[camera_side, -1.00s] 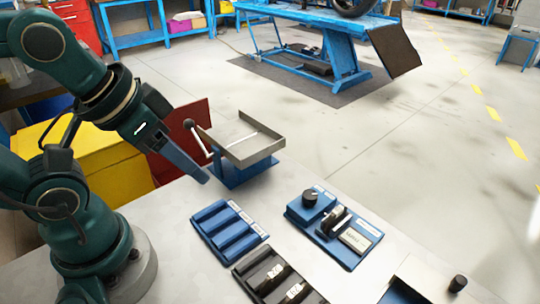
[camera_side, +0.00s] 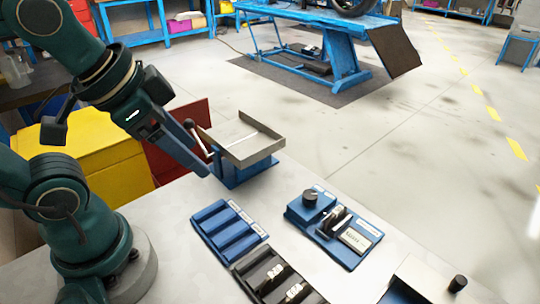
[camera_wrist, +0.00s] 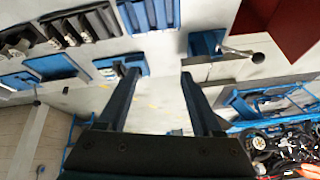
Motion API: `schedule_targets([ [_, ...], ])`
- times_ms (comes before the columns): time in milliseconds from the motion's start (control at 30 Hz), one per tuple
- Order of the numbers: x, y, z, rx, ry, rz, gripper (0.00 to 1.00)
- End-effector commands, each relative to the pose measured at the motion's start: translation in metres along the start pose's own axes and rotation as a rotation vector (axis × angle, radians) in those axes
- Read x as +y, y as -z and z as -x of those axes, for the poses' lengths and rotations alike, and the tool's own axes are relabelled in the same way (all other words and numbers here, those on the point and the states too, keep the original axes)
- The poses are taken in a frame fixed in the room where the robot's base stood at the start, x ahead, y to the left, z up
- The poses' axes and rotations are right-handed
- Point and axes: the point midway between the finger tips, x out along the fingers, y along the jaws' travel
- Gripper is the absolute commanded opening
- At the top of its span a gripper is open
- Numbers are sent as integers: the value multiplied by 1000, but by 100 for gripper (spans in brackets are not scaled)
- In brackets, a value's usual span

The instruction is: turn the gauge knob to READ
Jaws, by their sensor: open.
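The gauge knob (camera_side: 310,197) is a small black round knob on the raised blue block of the gauge fixture (camera_side: 324,240), which lies flat on the table in the side view. A pale label is beside it, but its lettering is too small to read. My gripper (camera_side: 205,172) is in the air to the left of the knob, well apart from it. In the wrist view my gripper (camera_wrist: 157,72) has its two fingers spread with nothing between them. What looks like the gauge fixture (camera_wrist: 108,66) is partly hidden behind the left finger there.
A metal tray (camera_side: 262,152) on a blue base, with a ball-ended lever (camera_side: 201,140), stands close to my gripper. A blue slotted tray (camera_side: 212,210) and a black slotted tray (camera_side: 245,264) lie nearer the camera. Another tray with a black knob (camera_side: 458,283) is at lower right.

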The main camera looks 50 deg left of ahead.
Motion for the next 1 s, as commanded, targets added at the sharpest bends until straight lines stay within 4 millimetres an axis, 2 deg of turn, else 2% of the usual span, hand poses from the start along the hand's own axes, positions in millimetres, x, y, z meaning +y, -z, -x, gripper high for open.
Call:
schedule_targets([
  [100, -4, 25, 10, -13, -11, -162, 67],
  [233, -6, 54, 13, -45, -36, -346, 67],
  [467, -4, 106, -4, -115, -111, -668, 67],
  [600, 2, 131, -27, -159, -168, -836, 67],
  [733, 11, 148, -56, -200, -227, -971, 67],
  [867, 23, 156, -91, -245, -288, -1074, 67],
  [1000, 36, 154, -126, -293, -341, -1124, 67],
])
